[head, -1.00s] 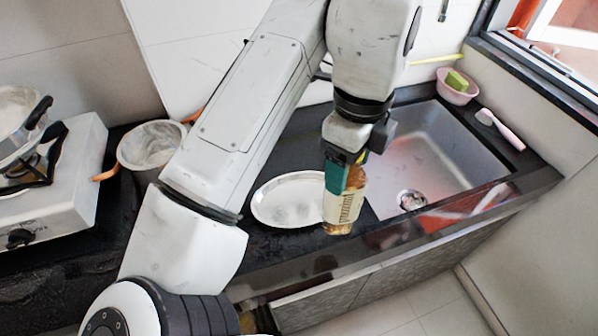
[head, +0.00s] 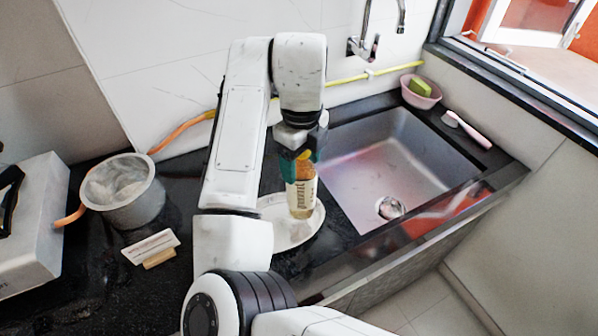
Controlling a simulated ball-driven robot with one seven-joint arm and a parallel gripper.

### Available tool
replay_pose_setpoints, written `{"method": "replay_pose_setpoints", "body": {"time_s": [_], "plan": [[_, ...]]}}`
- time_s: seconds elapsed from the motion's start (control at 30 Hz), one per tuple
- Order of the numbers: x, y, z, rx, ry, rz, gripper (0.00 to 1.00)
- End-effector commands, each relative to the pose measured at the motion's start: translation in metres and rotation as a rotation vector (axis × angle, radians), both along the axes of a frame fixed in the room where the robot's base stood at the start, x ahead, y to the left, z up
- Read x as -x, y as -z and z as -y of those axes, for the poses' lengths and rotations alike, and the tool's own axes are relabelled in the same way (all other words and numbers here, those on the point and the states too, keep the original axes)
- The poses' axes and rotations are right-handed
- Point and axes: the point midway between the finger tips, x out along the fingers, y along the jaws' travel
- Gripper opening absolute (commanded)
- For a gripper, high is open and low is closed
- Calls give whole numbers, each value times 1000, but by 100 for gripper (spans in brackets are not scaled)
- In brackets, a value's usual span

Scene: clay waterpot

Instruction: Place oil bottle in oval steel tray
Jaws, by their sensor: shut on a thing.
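The oil bottle (head: 301,198), amber with a cream label, is upright in my gripper (head: 300,160), which is shut on its upper part. The oval steel tray (head: 310,227) lies on the dark counter, left of the sink. In the head view the bottle overlaps the right part of the tray. I cannot tell whether its base touches the tray or hangs above it. My arm hides the tray's left side.
The sink (head: 385,165) is right of the tray. A grey pot (head: 122,195) and a small card on a wooden block (head: 150,247) stand to the left, near the stove (head: 38,225). A pink bowl (head: 420,92) and a brush (head: 467,130) sit beyond the sink.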

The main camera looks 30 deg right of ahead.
Motion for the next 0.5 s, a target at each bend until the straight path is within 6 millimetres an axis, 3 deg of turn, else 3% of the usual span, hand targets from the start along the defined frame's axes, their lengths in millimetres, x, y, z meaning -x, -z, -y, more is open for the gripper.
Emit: {"method": "replay_pose_setpoints", "body": {"time_s": [0.37,0.5], "plan": [[-17,23,4,0,0,-1,0],[-16,42,4,-1,-2,-1,0]]}}
